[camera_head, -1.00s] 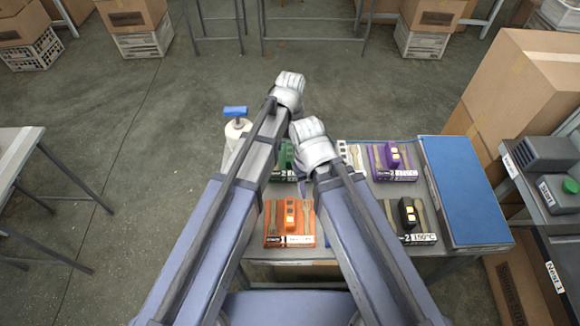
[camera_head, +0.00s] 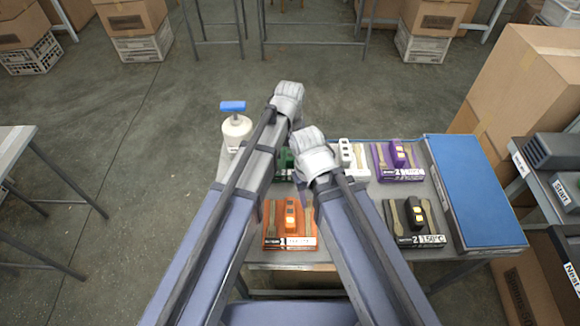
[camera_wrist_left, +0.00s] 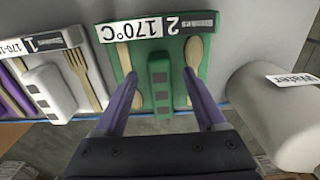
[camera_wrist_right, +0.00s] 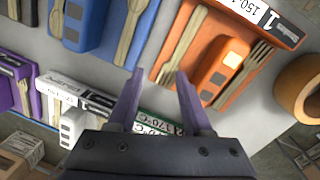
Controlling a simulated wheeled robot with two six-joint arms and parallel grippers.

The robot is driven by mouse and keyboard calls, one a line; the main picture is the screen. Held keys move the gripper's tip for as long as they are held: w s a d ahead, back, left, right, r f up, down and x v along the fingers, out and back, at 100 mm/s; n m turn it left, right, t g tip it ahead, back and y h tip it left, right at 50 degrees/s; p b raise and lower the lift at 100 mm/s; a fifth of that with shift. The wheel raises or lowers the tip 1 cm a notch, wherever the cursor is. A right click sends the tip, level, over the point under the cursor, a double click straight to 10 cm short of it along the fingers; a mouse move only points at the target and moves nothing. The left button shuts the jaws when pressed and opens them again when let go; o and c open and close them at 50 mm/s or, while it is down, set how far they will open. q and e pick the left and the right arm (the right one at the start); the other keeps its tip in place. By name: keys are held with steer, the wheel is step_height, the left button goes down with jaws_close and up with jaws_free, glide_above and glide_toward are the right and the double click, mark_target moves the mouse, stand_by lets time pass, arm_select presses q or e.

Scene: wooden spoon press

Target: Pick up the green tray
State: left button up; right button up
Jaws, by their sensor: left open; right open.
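The green tray (camera_wrist_left: 152,88) fills the middle of the left wrist view. It bears a green block with dark squares, a wooden utensil on each side, and a label reading 2 170°C. My left gripper (camera_wrist_left: 160,76) is open, its two fingers over the tray to either side of the block; I cannot tell whether they touch it. In the head view, my arms hide most of the green tray (camera_head: 285,159). My right gripper (camera_wrist_right: 160,73) is open and empty above the table, between the orange tray and others. Part of the green tray's label (camera_wrist_right: 157,124) shows behind it.
An orange tray (camera_head: 272,243), black tray (camera_head: 432,241), purple tray (camera_head: 413,176) and white tray (camera_head: 345,170) share the table. A white canister (camera_head: 236,133) stands left of the green tray. A blue tray (camera_wrist_right: 98,35) is near the orange one.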

arm_select(q)
step_height(320, 180, down, 2)
steer(key=shift+f+b, duration=0.15)
steer(key=shift+b, duration=0.45)
jaws_close()
stand_by(0.4)
